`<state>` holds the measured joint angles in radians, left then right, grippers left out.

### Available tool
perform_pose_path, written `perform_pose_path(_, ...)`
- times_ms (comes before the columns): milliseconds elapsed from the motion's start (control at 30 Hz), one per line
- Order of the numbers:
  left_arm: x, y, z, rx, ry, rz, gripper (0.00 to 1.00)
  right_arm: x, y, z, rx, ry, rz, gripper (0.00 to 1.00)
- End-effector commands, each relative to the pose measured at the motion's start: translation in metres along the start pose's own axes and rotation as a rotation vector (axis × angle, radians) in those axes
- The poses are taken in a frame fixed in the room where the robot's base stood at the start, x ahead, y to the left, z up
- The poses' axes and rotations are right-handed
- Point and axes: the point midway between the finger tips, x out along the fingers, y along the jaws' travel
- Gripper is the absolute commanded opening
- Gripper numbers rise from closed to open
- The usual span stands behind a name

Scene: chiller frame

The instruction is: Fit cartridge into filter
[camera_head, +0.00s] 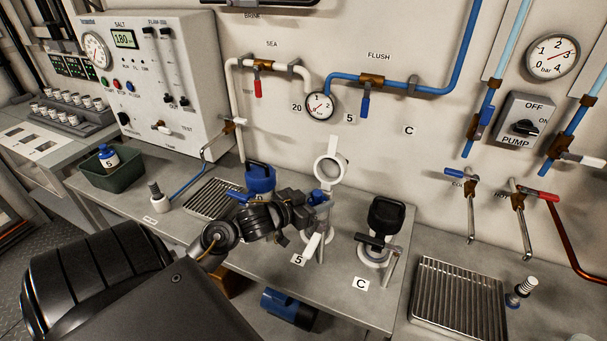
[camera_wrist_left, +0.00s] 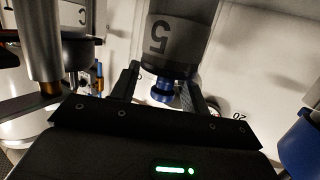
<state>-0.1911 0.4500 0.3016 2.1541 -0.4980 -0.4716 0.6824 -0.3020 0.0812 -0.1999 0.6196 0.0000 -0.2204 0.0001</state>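My left gripper (camera_head: 305,208) is in front of the filter stand marked 5, whose pale open ring (camera_head: 331,168) stands up above it. In the left wrist view, a dark cylindrical cartridge (camera_wrist_left: 182,55) has a grey band with an upside-down 5 and a blue end (camera_wrist_left: 163,92). The gripper's fingers (camera_wrist_left: 167,85) sit on both sides of its lower end and look closed on it. In the head view the gripper mostly hides the cartridge and filter body. I cannot tell whether the cartridge is inside the filter. My right gripper is not in view.
A blue cap (camera_head: 260,178) stands left of the gripper beside a drain grate (camera_head: 212,199). Filter C with a black top (camera_head: 387,215) stands right. A green bin (camera_head: 112,174) holds a blue-topped bottle marked 5 (camera_head: 108,156). Pipes and valves line the wall behind.

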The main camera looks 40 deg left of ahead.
Motion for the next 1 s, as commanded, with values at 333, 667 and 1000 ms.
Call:
perform_pose_path(333,-0.068,-0.001,0.003,0.001,-0.007,-0.003,0.47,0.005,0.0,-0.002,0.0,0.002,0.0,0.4)
perform_pose_path(667,-0.111,-0.002,-0.001,-0.001,0.001,-0.005,0.47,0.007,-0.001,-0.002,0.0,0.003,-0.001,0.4)
perform_pose_path(1000,-0.114,-0.001,-0.002,-0.001,0.004,-0.003,0.47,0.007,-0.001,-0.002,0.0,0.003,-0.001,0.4)
